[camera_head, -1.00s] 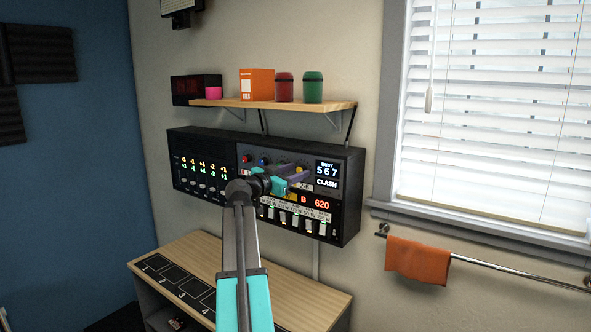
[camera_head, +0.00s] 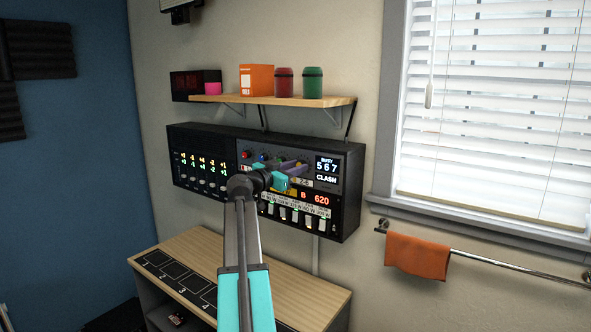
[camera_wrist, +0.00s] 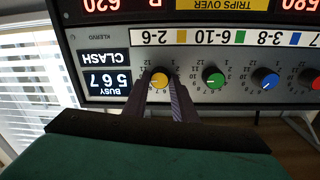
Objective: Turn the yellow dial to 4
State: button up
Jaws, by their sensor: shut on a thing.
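The yellow dial (camera_wrist: 160,79) is at the left of a row of dials on the panel in the wrist view, which shows the panel upside down. My gripper (camera_wrist: 160,88) is shut on the yellow dial, one finger on each side of it. Printed numbers ring the dial, but the fingers cover part of them and I cannot tell its setting. In the head view my gripper (camera_head: 302,168) reaches the right part of the panel (camera_head: 345,200), and its fingers hide most of the yellow dial there.
Green (camera_wrist: 213,78), blue (camera_wrist: 265,78) and red (camera_wrist: 316,82) dials sit beside the yellow one. A display (camera_wrist: 102,73) reads BUSY 5 6 7 and CLASH. A label strip reads 2-6 by a yellow mark (camera_wrist: 182,37). A shelf (camera_head: 330,102) with canisters hangs above.

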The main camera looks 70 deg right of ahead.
jog(key=shift+f+n+b, duration=0.1)
jog(key=shift+n+b, duration=0.2)
jog(key=shift+b, duration=0.15)
jog(key=shift+n+t+h+p, duration=0.15)
jog(key=shift+n+t+p, duration=0.45)
jog(key=shift+n, duration=4.5)
jog(key=shift+n+t+h+p, duration=0.1)
jog(key=shift+n+p, duration=0.9)
jog(key=shift+n, duration=4.1)
jog(key=shift+n+t+h+p, duration=0.25)
jog(key=shift+n+p, duration=0.55)
jog(key=shift+n, duration=4.3)
